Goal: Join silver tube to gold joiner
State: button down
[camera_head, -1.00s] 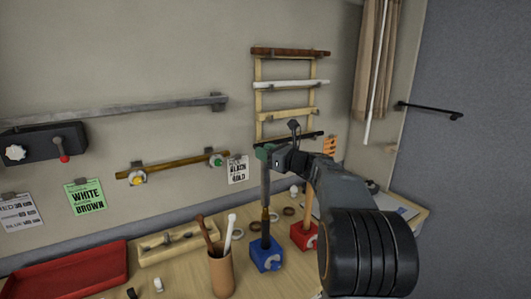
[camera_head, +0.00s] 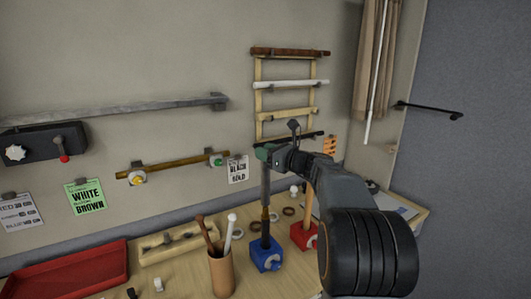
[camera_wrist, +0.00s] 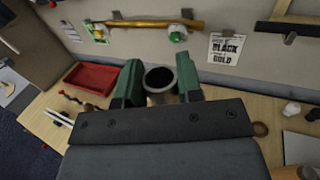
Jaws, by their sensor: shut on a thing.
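The silver tube (camera_head: 265,182) stands upright in the head view, with its top end in my gripper (camera_head: 264,152). In the wrist view the green fingers of my gripper (camera_wrist: 159,84) are shut on either side of the tube, and its dark open end (camera_wrist: 160,79) faces the camera. The gold joiner (camera_head: 265,213) is directly below the tube, on top of a dark upright rod (camera_head: 265,232) in a blue block (camera_head: 265,256). The tube's lower end meets the joiner in the picture. I cannot tell how far it is seated.
A red block (camera_head: 304,237) stands right of the blue one. A tan cup (camera_head: 221,274) with sticks, a wooden holder (camera_head: 172,251) and a red tray (camera_head: 70,277) are to the left. A wall rack (camera_head: 258,100) with several tubes is behind.

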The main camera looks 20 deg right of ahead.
jog(key=shift+f+b, duration=2)
jog(key=shift+f, duration=0.4)
jog(key=c, duration=0.7)
grip_release()
jog(key=b+v, duration=0.2)
jog(key=v, duration=1.1)
jog(key=shift+s+d+b, duration=0.2)
jog(key=shift+s+b, duration=0.15)
jog(key=shift+r, duration=0.1)
